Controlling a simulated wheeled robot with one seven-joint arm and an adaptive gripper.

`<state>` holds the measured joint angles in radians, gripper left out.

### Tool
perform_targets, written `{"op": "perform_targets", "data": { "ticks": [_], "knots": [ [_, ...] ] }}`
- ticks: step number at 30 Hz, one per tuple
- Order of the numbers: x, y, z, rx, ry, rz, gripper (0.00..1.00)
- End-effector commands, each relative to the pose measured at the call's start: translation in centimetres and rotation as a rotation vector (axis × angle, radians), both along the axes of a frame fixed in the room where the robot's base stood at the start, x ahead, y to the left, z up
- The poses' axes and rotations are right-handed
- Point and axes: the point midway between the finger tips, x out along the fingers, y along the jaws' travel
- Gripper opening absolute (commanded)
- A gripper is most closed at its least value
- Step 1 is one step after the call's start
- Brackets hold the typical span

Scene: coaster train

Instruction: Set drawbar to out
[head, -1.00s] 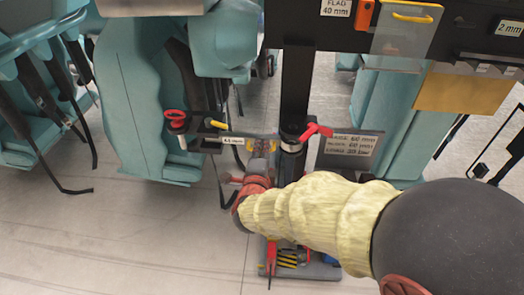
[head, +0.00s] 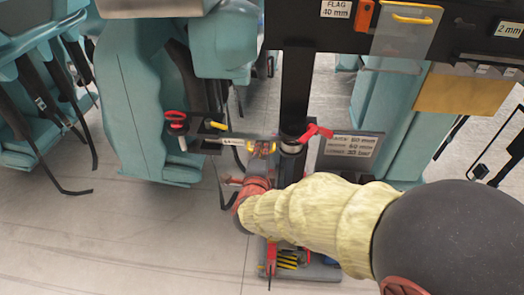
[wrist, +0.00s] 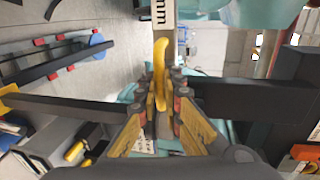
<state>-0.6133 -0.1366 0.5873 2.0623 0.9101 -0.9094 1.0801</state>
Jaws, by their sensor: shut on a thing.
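My gripper (head: 261,150) points away from me, low beside the black upright post in the head view. In the wrist view its fingers (wrist: 163,100) are closed around a curved yellow handle (wrist: 160,62). The handle's far end sticks out past the fingertips, close to a pale label strip ending in "mm" (wrist: 163,14). No lettering that I can read names the drawbar. In the head view a narrow labelled strip (head: 232,142) runs left from the gripper, and the held part is mostly hidden by the fingers.
A black bracket with a red knob (head: 176,118) and a yellow grip (head: 218,125) sits left of the gripper. A red lever (head: 316,132) and a grey lettered plate (head: 350,149) are to the right. Teal seats (head: 140,110) stand at left; open floor (head: 130,240) lies below.

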Motion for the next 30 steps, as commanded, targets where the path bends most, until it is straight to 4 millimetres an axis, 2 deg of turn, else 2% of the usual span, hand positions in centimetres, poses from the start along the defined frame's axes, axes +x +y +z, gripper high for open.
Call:
{"op": "perform_targets", "data": {
  "ticks": [11, 20, 30],
  "knots": [
    [-0.8, 0.4, -0.1, -0.003, 0.003, -0.041, 0.0],
    [-3.6, 2.0, 0.1, -0.004, 0.004, -0.211, 0.0],
    [-7.0, 4.9, 0.0, -0.004, 0.003, -0.476, 0.0]
  ]
}}
